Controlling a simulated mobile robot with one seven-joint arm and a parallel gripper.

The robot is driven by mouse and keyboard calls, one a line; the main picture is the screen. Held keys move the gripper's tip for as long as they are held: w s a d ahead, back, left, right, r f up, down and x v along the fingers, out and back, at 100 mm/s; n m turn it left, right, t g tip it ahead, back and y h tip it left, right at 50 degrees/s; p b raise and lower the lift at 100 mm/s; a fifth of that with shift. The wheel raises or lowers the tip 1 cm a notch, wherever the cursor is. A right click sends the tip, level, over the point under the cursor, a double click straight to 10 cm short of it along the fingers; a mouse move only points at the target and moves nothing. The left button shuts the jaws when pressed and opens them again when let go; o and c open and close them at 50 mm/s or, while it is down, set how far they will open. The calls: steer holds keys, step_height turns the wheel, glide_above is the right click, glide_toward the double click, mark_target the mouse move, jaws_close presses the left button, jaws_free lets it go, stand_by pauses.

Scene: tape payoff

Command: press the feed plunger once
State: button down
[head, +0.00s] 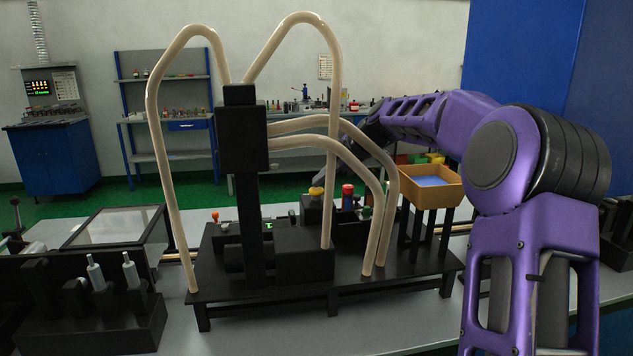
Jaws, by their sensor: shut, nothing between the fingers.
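The black tape payoff machine (420,268) stands on the grey bench, with a tall black column and block (242,140) and several cream hoses looping from it. On its deck are a yellow-topped knob (316,191) and a red-topped cylinder (347,190); I cannot tell which, if either, is the feed plunger. My purple arm reaches from the right over the back of the machine. My dark gripper (352,134) is above and behind these knobs, apart from them, shut and empty. The hoses partly hide it.
An orange tray with a blue inside (432,186) stands on posts at the machine's right, below my forearm. A black fixture with grey pegs (98,272) and a clear-lidded box (112,228) are at left. The hoses crowd the space before my gripper.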

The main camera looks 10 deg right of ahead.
mark_target(321, 189)
steer(key=shift+r+p, duration=0.85)
steer(key=shift+r, duration=0.8)
steer(key=shift+r, duration=0.1)
steer(key=shift+r+p, duration=1.6)
steer(key=shift+r, duration=0.8)
